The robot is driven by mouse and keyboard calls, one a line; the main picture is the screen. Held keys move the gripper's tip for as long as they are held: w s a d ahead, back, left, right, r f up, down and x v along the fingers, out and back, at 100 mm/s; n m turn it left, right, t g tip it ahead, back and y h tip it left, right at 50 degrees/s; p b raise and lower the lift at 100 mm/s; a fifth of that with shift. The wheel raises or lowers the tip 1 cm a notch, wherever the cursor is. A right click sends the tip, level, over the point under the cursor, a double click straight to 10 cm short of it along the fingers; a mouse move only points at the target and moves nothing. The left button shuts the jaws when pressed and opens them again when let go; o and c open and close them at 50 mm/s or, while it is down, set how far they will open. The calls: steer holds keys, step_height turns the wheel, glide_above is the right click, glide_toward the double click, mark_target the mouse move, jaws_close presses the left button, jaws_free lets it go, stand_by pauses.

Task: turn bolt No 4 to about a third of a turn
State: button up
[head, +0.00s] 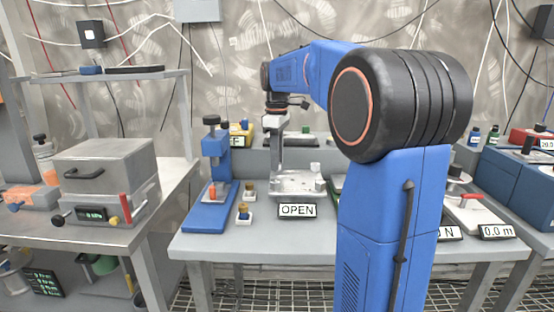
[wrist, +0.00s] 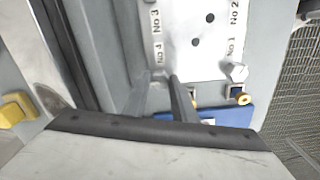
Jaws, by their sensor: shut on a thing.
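The metal plate (head: 297,188) lies on the bench behind a sign reading OPEN (head: 297,210). The wrist view shows the plate (wrist: 180,43) with labels No 1 to No 4 and dark holes in its middle. My gripper (wrist: 163,80) points down at the corner by the No 4 label (wrist: 160,52). It is shut on bolt No 4, which is mostly hidden between the fingertips, so its turn angle cannot be read. In the head view my gripper (head: 277,168) is over the plate's left part. A pale bolt (wrist: 237,72) stands beside the No 1 label.
A blue stand (head: 212,165) with an orange-marked piece is left of the plate. A grey oven-like box (head: 105,170) is on the left table. My arm hides the bench right of the plate.

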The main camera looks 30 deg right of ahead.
steer(key=shift+m, duration=0.3)
steer(key=m, duration=1.2)
steer(key=shift+m, duration=0.4)
steer(key=m, duration=0.5)
steer(key=shift+a, duration=0.1)
steer(key=m, duration=0.5)
steer(key=shift+m, duration=0.4)
steer(key=o, duration=1)
steer(key=shift+o, duration=0.2)
